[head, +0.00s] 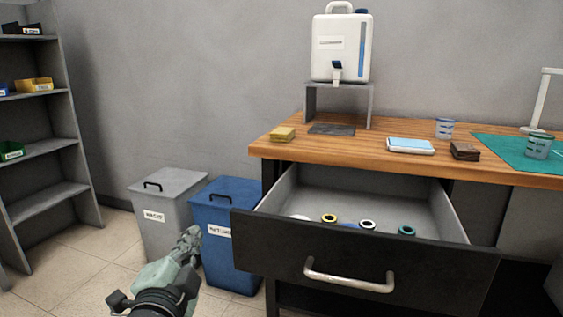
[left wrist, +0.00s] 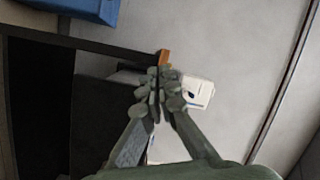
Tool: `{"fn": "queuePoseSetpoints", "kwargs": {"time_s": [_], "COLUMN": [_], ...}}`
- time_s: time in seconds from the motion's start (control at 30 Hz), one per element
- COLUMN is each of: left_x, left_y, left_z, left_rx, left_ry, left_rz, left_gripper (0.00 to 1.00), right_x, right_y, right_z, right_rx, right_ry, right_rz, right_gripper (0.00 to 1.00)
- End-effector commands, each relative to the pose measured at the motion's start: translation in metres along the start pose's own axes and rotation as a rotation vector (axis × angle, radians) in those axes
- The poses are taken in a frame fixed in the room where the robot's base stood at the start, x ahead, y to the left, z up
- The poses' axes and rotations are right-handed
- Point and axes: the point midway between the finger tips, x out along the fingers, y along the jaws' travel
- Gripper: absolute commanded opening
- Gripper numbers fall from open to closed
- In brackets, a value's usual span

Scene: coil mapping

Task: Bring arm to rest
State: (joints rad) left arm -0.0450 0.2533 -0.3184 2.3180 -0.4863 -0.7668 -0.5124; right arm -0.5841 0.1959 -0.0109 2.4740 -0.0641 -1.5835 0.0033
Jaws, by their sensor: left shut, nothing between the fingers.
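My left gripper (head: 190,240) is in the lower left of the head view, in front of the grey and blue bins and left of the open drawer. It points up and its fingers are closed together with nothing between them. In the left wrist view the closed fingertips (left wrist: 158,88) also show. My right gripper is in neither view.
An open drawer (head: 370,262) with several coils sticks out below the wooden desk (head: 350,149). A grey bin (head: 165,215) and a blue bin (head: 228,262) stand left of it. A shelf (head: 45,150) is at far left. The floor (head: 95,270) between is clear.

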Motion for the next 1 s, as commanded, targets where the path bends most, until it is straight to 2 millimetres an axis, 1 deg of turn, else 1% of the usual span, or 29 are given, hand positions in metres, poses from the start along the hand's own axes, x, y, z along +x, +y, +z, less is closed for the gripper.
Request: {"fn": "queuePoseSetpoints", "kwargs": {"time_s": [0.03,0.07,0.1,0.17,0.2,0.27,0.3,0.33,0.4,0.5,0.63,0.8,0.83,0.9,1.0], "left_x": [-0.013,-0.021,-0.033,-0.056,-0.073,-0.099,-0.116,-0.128,-0.154,-0.189,-0.229,-0.274,-0.267,-0.260,-0.253], "left_y": [0.025,0.038,0.055,0.082,0.098,0.118,0.130,0.138,0.153,0.169,0.184,0.196,0.200,0.213,0.232], "left_z": [0.031,0.049,0.070,0.101,0.119,0.142,0.154,0.162,0.177,0.193,0.207,0.219,0.220,0.226,0.234], "left_rx": [-0.084,-0.134,-0.198,-0.290,-0.346,-0.420,-0.462,-0.491,-0.545,-0.608,-0.667,-0.725,-0.723,-0.724,-0.728], "left_ry": [-0.094,-0.151,-0.226,-0.342,-0.419,-0.526,-0.591,-0.637,-0.731,-0.851,-0.984,-1.134,-1.128,-1.127,-1.129], "left_rz": [0.081,0.125,0.181,0.262,0.311,0.373,0.409,0.432,0.479,0.531,0.584,0.635,0.638,0.649,0.664], "left_gripper": [0.00,0.00,0.00,0.00,0.00,0.00,0.00,0.00,0.00,0.00,0.00,0.00,0.00,0.00,0.00], "right_x": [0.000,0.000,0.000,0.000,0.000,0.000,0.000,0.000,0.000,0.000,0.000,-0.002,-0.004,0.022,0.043], "right_y": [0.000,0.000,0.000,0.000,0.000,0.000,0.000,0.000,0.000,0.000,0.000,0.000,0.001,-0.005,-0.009], "right_z": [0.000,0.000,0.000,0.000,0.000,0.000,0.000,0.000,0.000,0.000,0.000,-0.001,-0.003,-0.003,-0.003], "right_rx": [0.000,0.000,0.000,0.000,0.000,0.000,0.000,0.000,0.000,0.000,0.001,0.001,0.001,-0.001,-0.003], "right_ry": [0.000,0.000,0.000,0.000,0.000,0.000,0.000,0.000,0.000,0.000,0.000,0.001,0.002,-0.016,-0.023], "right_rz": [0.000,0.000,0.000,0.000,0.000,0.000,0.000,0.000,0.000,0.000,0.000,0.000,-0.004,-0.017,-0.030], "right_gripper": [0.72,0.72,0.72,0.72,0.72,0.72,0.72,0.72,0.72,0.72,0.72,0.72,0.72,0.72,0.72]}}
